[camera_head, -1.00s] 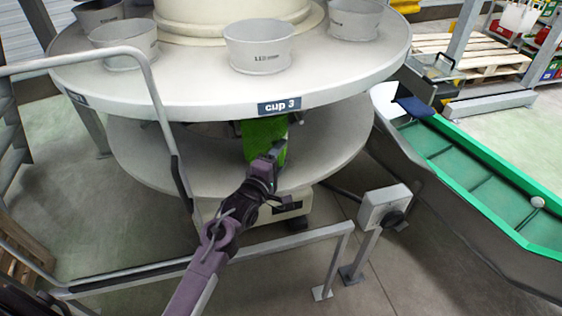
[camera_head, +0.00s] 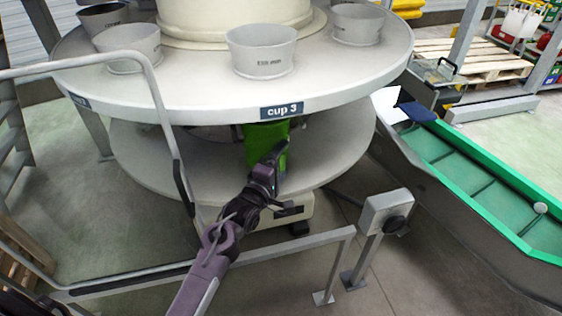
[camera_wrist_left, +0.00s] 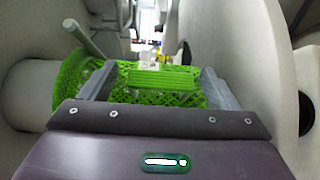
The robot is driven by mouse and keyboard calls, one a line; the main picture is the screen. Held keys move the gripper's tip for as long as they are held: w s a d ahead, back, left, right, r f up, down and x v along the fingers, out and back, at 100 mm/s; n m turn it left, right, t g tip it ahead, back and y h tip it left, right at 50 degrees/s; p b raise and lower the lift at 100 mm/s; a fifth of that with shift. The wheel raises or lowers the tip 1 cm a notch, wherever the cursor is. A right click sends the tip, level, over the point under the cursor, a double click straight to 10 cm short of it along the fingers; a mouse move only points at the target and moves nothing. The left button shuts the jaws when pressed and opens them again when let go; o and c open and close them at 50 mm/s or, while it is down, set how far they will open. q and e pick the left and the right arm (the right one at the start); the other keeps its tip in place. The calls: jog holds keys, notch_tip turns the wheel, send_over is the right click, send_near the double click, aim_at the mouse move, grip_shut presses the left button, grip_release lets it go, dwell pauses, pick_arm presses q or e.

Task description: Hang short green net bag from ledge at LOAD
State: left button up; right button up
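The green net bag (camera_head: 262,141) hangs below the upper round deck, under the "cup 3" label (camera_head: 281,110), in the gap above the lower disc. In the left wrist view, the bag (camera_wrist_left: 150,78) lies across the picture, its left end meeting a pale round tube (camera_wrist_left: 28,95); I cannot tell whether it goes fully around it. My left gripper (camera_head: 277,158) is in front of the bag's lower part. In the wrist view, the left gripper's fingers (camera_wrist_left: 158,88) stand wide apart with green netting seen between and beyond them. My right gripper is not in view.
The upper deck (camera_head: 180,92) carries several grey cups (camera_head: 262,50). The lower disc (camera_head: 175,165) lies under it. A grey rail (camera_head: 330,238) and a post with a box (camera_head: 385,213) stand in front. A green conveyor (camera_head: 480,180) runs at the right.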

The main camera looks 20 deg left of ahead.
pick_arm(q)
jog(key=shift+s, duration=0.1)
jog(key=shift+s+f, duration=0.1)
jog(key=shift+s, duration=0.15)
jog(key=s+a+b, duration=0.1)
jog(key=s, duration=0.6)
jog(key=shift+b, duration=0.3)
jog(key=shift+a, duration=0.1)
